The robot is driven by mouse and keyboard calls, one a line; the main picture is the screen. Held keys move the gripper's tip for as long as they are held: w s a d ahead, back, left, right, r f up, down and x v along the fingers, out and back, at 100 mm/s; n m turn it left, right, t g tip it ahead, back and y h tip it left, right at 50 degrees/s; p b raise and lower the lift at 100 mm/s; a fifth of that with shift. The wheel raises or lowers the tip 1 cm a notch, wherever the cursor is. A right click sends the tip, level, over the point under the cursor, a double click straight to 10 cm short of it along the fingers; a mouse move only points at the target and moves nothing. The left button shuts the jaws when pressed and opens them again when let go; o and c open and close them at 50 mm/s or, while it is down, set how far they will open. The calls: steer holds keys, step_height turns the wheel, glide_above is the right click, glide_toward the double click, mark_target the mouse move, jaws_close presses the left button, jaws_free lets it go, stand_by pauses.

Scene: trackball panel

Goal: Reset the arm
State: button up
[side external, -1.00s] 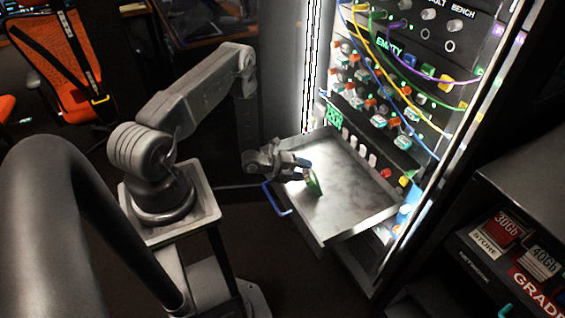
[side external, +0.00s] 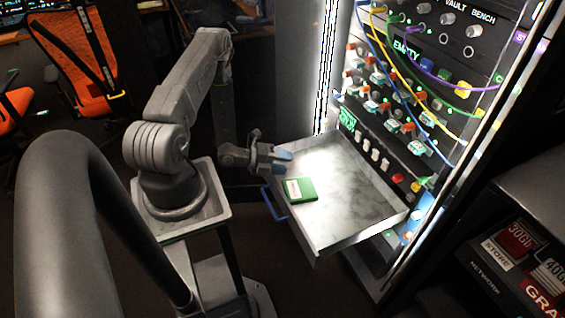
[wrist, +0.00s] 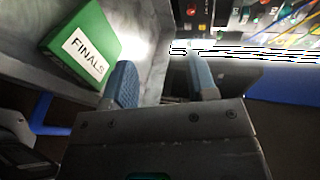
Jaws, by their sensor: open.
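My gripper (side external: 281,161) is open and empty, at the left rim of the pulled-out metal drawer (side external: 345,205). In the wrist view my gripper (wrist: 165,85) shows two blue-grey fingers spread apart with nothing between them. A green cartridge (side external: 301,190) with a white label lies flat on the drawer floor, near its front left corner. In the wrist view the green cartridge (wrist: 80,45) reads "FINALS" and lies to the left of the fingers, apart from them.
The drawer's blue handle (side external: 273,204) is at its front left. A rack panel (side external: 420,90) with knobs, switches and coloured cables rises behind the drawer. A dark shelf (side external: 520,210) with labelled cartridges stands at right. An orange chair (side external: 70,60) is at the back left.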

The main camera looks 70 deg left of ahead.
steer(key=w+a+r+n+g+y, duration=0.1)
steer(key=w+r+n+g+y, duration=0.15)
steer(key=w+r, duration=0.4)
steer(key=w+a+r+n+g+y, duration=0.1)
steer(key=w+r+n+g+y, duration=0.15)
steer(key=r, duration=0.75)
steer(key=s+d+r+n+y, duration=0.1)
steer(key=d+r+n, duration=0.25)
steer(key=r, duration=0.25)
steer(key=d+r+n+y, duration=0.2)
steer(key=d+r+n, duration=0.15)
steer(key=r, duration=0.25)
steer(key=s+d+r+n+g+h, duration=0.1)
steer(key=s+d+r+n+h, duration=0.1)
steer(key=s+d+r+n, duration=0.2)
steer(key=s+d+r+n+g+h, duration=0.1)
steer(key=s+d+r+n, duration=0.4)
steer(key=s+d, duration=0.6)
steer(key=s+r+g, duration=0.1)
steer(key=s, duration=0.2)
steer(key=shift+s+h, duration=0.35)
steer(key=shift+h, duration=0.05)
steer(key=shift+d, duration=0.1)
steer(key=shift+c, duration=0.2)
